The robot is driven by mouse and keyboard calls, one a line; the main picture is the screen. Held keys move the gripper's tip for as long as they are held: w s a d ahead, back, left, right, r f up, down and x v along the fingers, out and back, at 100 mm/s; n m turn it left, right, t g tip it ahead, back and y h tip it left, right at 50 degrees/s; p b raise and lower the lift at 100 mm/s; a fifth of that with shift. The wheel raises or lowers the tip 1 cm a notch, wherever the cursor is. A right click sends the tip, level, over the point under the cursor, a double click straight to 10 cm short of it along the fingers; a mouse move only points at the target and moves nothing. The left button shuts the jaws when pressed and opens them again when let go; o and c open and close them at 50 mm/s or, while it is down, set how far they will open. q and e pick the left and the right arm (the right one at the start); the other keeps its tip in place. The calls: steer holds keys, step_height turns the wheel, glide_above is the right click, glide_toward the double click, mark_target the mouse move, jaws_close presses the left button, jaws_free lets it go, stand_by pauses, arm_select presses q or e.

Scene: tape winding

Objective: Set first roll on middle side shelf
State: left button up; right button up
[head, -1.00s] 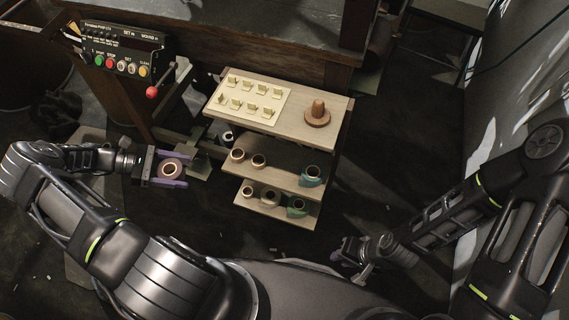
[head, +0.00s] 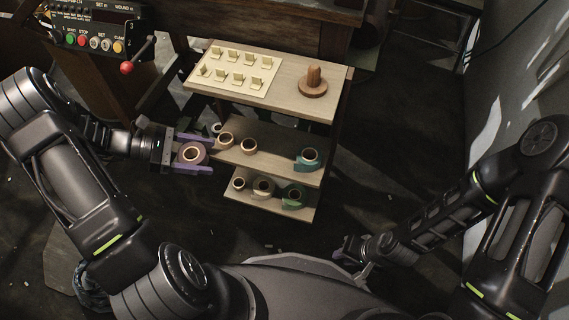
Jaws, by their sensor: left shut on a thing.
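A brown tape roll (head: 191,154) sits between the purple fingers of my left gripper (head: 194,155), which is shut on it. The gripper is level with the left end of the middle side shelf (head: 270,160) and just left of it; I cannot tell whether they touch. The middle shelf carries two small tan rolls (head: 248,146) at its left and a teal tape dispenser with a roll (head: 308,160) at its right. My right gripper (head: 352,252) is low, right of the shelves and empty; its fingers are too small and dark to judge.
The top shelf (head: 290,104) holds a cream board with several small pieces (head: 234,70) and a wooden peg on a round base (head: 313,82). The lower shelf (head: 270,208) holds rolls and another teal dispenser (head: 294,196). A control box with a red-knobbed lever (head: 127,68) stands upper left.

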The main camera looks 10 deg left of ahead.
arm_select(q)
steer(key=b, duration=0.2)
glide_above(285, 162)
steer(key=shift+s+a+r, duration=0.1)
steer(key=shift+s+a, duration=0.05)
steer(key=shift+a, duration=0.25)
steer(key=shift+d+r, duration=0.1)
steer(key=shift+d, duration=0.25)
step_height(285, 162, down, 4)
steer(key=b, duration=0.3)
steer(key=shift+r, duration=0.25)
steer(key=shift+f, duration=0.2)
steer(key=o, duration=1.6)
steer(key=shift+c, duration=0.2)
